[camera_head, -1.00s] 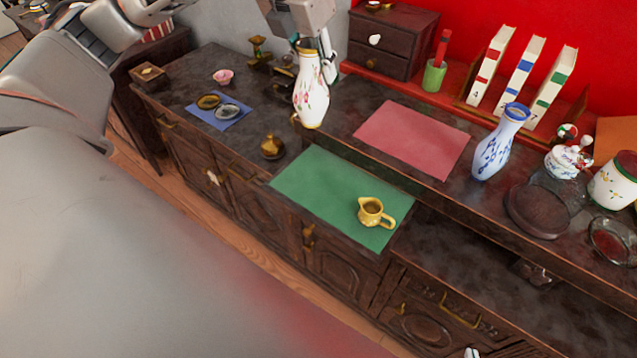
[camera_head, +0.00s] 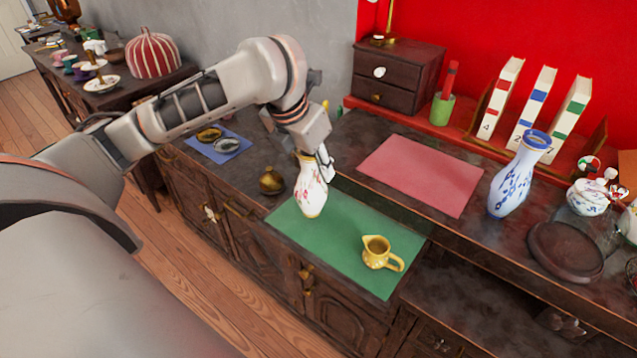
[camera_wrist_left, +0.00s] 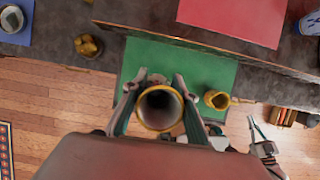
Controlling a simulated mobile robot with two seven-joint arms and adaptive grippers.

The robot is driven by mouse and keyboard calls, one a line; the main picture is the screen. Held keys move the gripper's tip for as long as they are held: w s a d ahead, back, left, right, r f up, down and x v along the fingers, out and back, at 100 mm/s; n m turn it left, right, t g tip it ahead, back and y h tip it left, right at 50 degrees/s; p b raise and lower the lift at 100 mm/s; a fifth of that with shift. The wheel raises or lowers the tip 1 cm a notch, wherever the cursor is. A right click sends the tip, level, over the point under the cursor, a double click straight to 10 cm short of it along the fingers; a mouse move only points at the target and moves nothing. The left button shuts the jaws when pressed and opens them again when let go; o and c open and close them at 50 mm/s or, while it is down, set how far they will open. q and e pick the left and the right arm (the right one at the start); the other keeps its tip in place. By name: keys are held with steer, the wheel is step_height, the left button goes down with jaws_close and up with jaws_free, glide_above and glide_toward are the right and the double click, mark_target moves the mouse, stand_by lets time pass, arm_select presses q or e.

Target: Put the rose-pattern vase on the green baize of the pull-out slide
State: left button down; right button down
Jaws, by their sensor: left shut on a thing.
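The rose-pattern vase (camera_head: 311,190) is white with pink roses and a gold rim. My left gripper (camera_head: 322,165) is shut on its upper part, and the vase is upright over the far left part of the green baize (camera_head: 342,240). I cannot tell whether its base touches the baize. In the left wrist view the vase's round gold mouth (camera_wrist_left: 160,107) sits between the two fingers, with the green baize (camera_wrist_left: 190,62) beyond. My right gripper is not in the head view; a gripper-like part (camera_wrist_left: 262,147) shows at lower right in the left wrist view, its state unclear.
A yellow jug (camera_head: 378,252) stands on the baize's right part. A brass pot (camera_head: 271,181) is just left of the baize. A pink mat (camera_head: 420,173) lies on the higher shelf behind, with a blue-and-white vase (camera_head: 514,180) to its right. The baize's middle is clear.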

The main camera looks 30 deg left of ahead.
mark_target(316, 181)
arm_select(q)
step_height(316, 181, down, 4)
steer(key=shift+r+b, duration=0.1)
steer(key=shift+b, duration=0.75)
steer(key=shift+f, duration=0.35)
steer(key=shift+r, duration=0.25)
steer(key=c, duration=1.6)
jaws_free()
steer(key=shift+f, duration=0.2)
